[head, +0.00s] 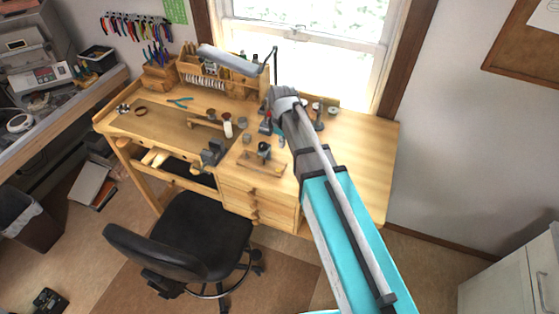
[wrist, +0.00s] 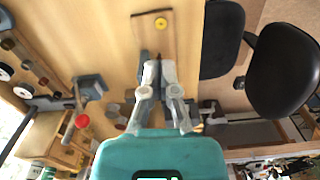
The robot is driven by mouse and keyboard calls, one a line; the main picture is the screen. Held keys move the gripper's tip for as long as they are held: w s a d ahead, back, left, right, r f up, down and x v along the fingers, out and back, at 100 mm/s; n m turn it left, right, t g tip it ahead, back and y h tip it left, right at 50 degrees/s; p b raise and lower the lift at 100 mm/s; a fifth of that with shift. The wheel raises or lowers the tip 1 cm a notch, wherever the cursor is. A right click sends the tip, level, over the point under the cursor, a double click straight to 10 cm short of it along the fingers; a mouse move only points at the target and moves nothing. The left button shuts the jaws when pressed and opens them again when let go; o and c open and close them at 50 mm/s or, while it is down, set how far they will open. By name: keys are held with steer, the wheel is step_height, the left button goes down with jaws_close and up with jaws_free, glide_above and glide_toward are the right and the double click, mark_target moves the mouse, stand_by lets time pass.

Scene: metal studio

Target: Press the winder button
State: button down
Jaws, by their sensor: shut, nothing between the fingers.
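The winder's wooden base (wrist: 143,28) shows at the top of the wrist view, with a round yellow button (wrist: 161,23) near its end. My gripper (wrist: 157,66) is shut and empty, and its fingers point towards the base from below in that view. The fingers overlap the near part of the winder, so I cannot tell whether they touch it. In the head view the winder (head: 258,156) sits near the front edge of the workbench, left of my arm. The button is too small to make out clearly there.
The workbench (head: 352,150) has bare wood on the right. A grey vise (head: 213,153) is left of the winder. A tool with a red knob (wrist: 83,120) stands left in the wrist view. A black chair (head: 203,230) is in front, and a lamp (head: 225,57) stands behind.

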mark_target(278, 170)
steer(key=shift+w+a+r+n, duration=0.15)
steer(key=shift+a+n, duration=0.1)
steer(key=shift+a, duration=0.15)
steer(key=shift+w+a+r+n, duration=0.15)
steer(key=shift+a+n, duration=0.1)
steer(key=shift+a, duration=0.15)
steer(key=shift+f, duration=0.15)
step_height(278, 170, down, 14)
steer(key=b, duration=1.4)
